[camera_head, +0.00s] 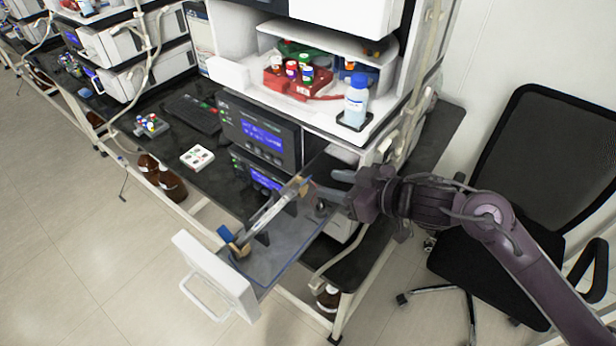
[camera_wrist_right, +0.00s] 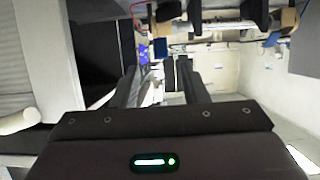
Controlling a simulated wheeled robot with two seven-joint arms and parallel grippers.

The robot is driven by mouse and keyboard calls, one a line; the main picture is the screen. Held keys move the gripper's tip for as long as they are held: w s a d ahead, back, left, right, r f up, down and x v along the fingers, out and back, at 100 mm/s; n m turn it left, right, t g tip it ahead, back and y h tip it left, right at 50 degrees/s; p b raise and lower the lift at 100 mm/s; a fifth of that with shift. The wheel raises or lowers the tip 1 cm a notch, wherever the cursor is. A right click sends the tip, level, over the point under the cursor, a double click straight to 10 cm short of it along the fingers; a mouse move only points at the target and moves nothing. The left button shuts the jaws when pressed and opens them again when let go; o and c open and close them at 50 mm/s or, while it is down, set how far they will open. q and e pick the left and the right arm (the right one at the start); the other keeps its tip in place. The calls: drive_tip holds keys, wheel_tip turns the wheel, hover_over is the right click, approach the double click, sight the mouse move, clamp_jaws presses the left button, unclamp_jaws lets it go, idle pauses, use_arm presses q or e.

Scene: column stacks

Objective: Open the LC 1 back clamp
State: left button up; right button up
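A pulled-out drawer (camera_head: 275,262) with a white front and handle holds a pale column (camera_head: 272,207) lying lengthwise between two clamps. The front clamp (camera_head: 226,235) shows a blue part and a tan part near the drawer front. The back clamp (camera_head: 302,184) is a small tan and blue piece at the far end, close to my right gripper (camera_head: 334,185). That gripper comes from the right; its two fingers are apart and nothing shows between them. In the right wrist view the fingers (camera_wrist_right: 160,70) are also spread. Whether they touch the back clamp is unclear. My left gripper is out of view.
Instruments with lit screens (camera_head: 262,134) stand behind the drawer. A blue-capped bottle (camera_head: 356,100) and a red vial tray (camera_head: 300,80) sit on the shelf above. A black chair (camera_head: 545,170) stands at right.

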sight(309, 179)
drive_tip(key=p+x, duration=0.1)
drive_tip(key=x, duration=0.6)
drive_tip(key=shift+w+a+p, duration=0.15)
drive_tip(key=shift+a+p, duration=0.15)
